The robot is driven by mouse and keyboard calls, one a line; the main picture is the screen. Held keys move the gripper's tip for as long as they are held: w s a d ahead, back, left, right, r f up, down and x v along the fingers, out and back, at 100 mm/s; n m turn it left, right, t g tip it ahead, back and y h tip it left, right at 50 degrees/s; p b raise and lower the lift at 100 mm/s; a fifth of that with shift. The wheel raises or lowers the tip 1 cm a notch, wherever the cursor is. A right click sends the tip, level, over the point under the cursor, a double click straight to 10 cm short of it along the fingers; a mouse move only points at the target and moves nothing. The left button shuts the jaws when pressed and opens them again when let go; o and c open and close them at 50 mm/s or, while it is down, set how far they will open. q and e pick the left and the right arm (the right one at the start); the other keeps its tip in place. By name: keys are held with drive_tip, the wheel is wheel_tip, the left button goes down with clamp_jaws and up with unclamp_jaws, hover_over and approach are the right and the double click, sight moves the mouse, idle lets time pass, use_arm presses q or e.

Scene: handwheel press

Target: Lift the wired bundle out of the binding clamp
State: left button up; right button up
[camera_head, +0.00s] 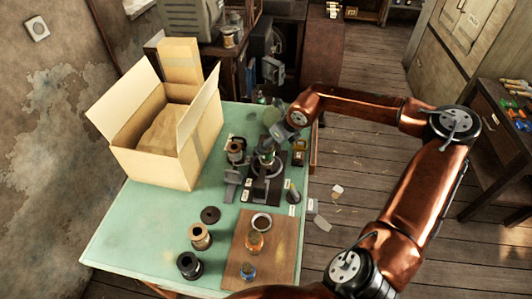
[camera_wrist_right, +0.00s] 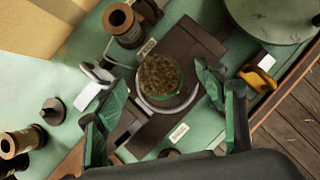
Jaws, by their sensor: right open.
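The bundle (camera_wrist_right: 158,75), a brown-green mossy mass seen from above, stands in the round pale ring of the binding clamp (camera_wrist_right: 168,108) in the right wrist view. The clamp sits on a dark base plate. In the head view the clamp (camera_head: 266,170) is on the green table, partly hidden under my right wrist. My right gripper (camera_wrist_right: 161,80) is open, its green fingers on either side of the bundle, with visible gaps to it. The wire on the bundle cannot be made out. My left gripper is not in view.
An open cardboard box (camera_head: 165,135) stands at the table's back left. Dark and copper-coloured spools (camera_head: 200,236) and a wooden board (camera_head: 268,260) with small bottles are in front. A spool (camera_wrist_right: 122,22) stands close beside the clamp. The table's left front is clear.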

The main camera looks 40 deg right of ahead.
drive_tip(key=shift+x, duration=1.15)
drive_tip(key=shift+w+f, duration=0.15)
drive_tip(key=c, duration=0.5)
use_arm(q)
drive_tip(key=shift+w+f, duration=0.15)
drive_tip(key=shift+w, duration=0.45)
use_arm(e)
drive_tip(key=c, duration=0.8)
